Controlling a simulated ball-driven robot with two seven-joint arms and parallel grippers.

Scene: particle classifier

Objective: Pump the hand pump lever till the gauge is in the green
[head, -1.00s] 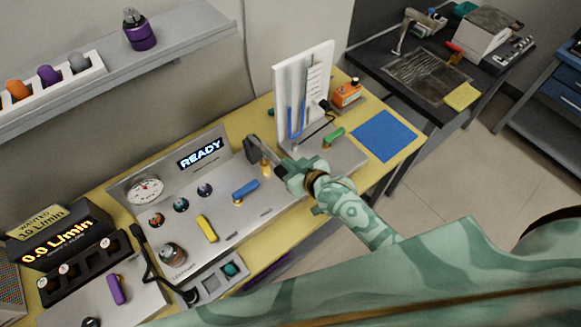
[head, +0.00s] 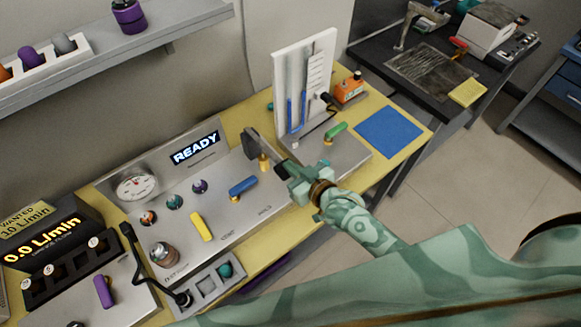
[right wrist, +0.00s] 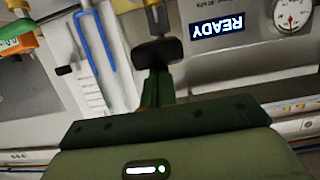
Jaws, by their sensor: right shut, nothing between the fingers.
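The hand pump lever (head: 254,143) is a dark bar at the back of the grey panel, beside a brass post (head: 264,163). In the right wrist view its black crosspiece (right wrist: 158,53) lies just beyond my fingertips. My right gripper (head: 285,168) is shut and empty, close to the lever; it also shows in the right wrist view (right wrist: 157,88). I cannot tell whether they touch. The gauge (head: 137,185) is a round white dial left of the lit READY display (head: 196,146); its needle and coloured zones are too small to read. My left gripper is out of view.
A white board with a blue U-tube (head: 304,85) stands right of the lever. Blue (head: 242,186), yellow (head: 201,227) and green (head: 336,130) handles stick up nearby. A blue mat (head: 389,135) lies clear at the right end of the yellow bench.

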